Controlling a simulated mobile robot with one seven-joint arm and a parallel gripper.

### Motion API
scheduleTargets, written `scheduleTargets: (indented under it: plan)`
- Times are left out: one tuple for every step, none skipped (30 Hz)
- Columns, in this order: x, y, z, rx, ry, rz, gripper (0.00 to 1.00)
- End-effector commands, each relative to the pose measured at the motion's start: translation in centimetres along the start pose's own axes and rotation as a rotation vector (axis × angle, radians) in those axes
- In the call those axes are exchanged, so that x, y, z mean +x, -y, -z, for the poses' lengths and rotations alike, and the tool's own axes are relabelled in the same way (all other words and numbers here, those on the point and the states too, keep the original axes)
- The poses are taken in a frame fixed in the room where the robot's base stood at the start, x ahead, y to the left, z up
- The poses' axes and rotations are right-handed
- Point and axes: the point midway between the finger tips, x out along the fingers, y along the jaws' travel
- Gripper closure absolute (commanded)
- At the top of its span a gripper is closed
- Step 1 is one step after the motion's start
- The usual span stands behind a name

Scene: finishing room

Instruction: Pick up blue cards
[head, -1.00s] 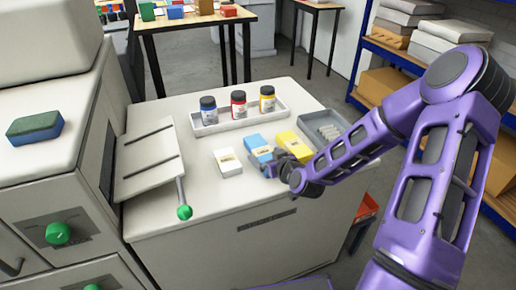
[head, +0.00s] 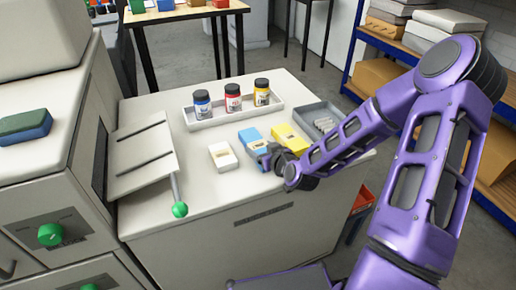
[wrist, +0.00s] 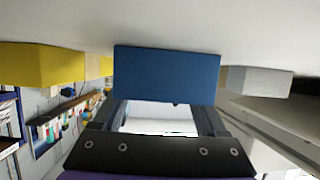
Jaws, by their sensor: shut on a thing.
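The blue cards (head: 249,135) are a small blue box-like pack with a pale label on top, on the white cabinet top. They also fill the middle of the wrist view (wrist: 166,74), between the fingers. My gripper (head: 264,152) is shut on the blue cards at their near end, and the fingers hide part of that end. Whether the pack is clear of the surface I cannot tell. A white pack (head: 222,156) lies just left of it, and a yellow pack (head: 290,138) lies just right.
A white tray (head: 232,118) with blue, red and yellow bottles stands behind the packs. A grey tray (head: 322,117) is at the right. A sloped panel with a green-knobbed lever (head: 180,209) is at the left. The front of the cabinet top (head: 215,205) is clear.

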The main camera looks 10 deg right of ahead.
Motion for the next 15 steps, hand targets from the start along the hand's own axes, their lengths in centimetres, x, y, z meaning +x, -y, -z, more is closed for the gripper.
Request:
scheduleTargets:
  plan:
    - [0.0, 0.0, 0.1, -0.001, -0.002, 0.0, 0.99]
    - [0.0, 0.0, 0.1, -0.001, -0.002, 0.0, 0.99]
    - [0.0, 0.0, 0.1, -0.001, -0.002, 0.0, 0.99]
    - [0.0, 0.0, 0.1, -0.001, -0.002, 0.0, 0.99]
    - [0.0, 0.0, 0.1, -0.001, -0.002, 0.0, 0.99]
    - [0.0, 0.0, 0.2, -0.001, -0.002, 0.0, 0.99]
    - [-0.1, 0.0, 0.3, -0.001, -0.002, 0.0, 0.99]
    - [-0.1, 0.0, 0.5, -0.002, -0.002, 0.0, 0.99]
    - [-0.2, 0.0, 0.7, -0.002, -0.002, 0.0, 0.99]
    - [-0.3, 0.0, 0.9, -0.003, -0.002, 0.0, 0.99]
    - [-0.4, -0.1, 1.2, -0.004, -0.003, -0.001, 0.99]
    - [-0.6, -0.1, 1.6, -0.004, -0.003, -0.001, 0.99]
    - [-0.8, -0.1, 2.0, -0.004, -0.003, -0.001, 0.99]
    - [-1.0, -0.1, 2.5, -0.005, -0.004, -0.001, 0.99]
    - [-1.2, -0.1, 3.1, -0.006, -0.004, -0.002, 0.99]
